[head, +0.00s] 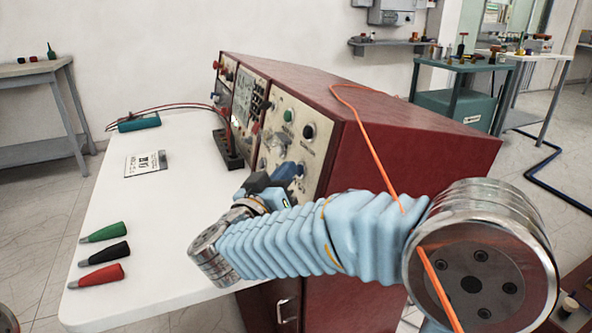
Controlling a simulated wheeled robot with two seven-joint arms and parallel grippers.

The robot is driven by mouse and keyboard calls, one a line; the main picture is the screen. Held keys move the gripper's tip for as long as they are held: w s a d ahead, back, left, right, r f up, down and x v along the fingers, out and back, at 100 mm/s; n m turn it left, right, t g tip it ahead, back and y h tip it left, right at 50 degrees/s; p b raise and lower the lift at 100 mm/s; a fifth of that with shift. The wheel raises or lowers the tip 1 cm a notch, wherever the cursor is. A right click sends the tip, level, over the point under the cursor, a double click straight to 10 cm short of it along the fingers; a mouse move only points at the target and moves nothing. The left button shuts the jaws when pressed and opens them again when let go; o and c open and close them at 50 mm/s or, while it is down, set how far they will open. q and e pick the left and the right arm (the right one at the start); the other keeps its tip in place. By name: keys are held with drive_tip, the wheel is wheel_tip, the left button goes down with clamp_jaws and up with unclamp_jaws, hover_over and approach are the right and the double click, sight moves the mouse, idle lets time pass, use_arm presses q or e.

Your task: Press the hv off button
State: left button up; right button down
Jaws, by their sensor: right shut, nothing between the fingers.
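On that panel I see a green round button (288,115) and a dark round button (308,131). The labels are too small to read, so I cannot tell which button is hv off. My right gripper (291,172) is shut and empty, close to the lower part of the panel, below the two buttons. Whether it touches the panel is unclear. My right arm and gripper hide the panel's lower part. My left gripper is not in view.
Green (108,232), black (105,252) and red (101,276) plugs lie on the white table (165,220). A label card (146,164) and a teal block (139,122) with cables lie farther back. An orange cable (378,165) hangs over the cabinet.

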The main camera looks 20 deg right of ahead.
drive_tip(key=shift+a, duration=0.1)
drive_tip(key=shift+a+r+p, duration=0.2)
drive_tip(key=shift+a+p, duration=0.35)
drive_tip(key=shift+a, duration=0.2)
drive_tip(key=shift+s+a+r+p, duration=0.1)
drive_tip(key=shift+a+r+p, duration=0.1)
drive_tip(key=shift+a, duration=0.6)
drive_tip(key=shift+w+a+r+p, duration=0.1)
drive_tip(key=shift+a+r+p, duration=0.1)
drive_tip(key=shift+a, duration=0.65)
drive_tip(key=shift+s+a+r+p, duration=0.1)
drive_tip(key=shift+a+r+p, duration=0.1)
drive_tip(key=shift+a, duration=0.6)
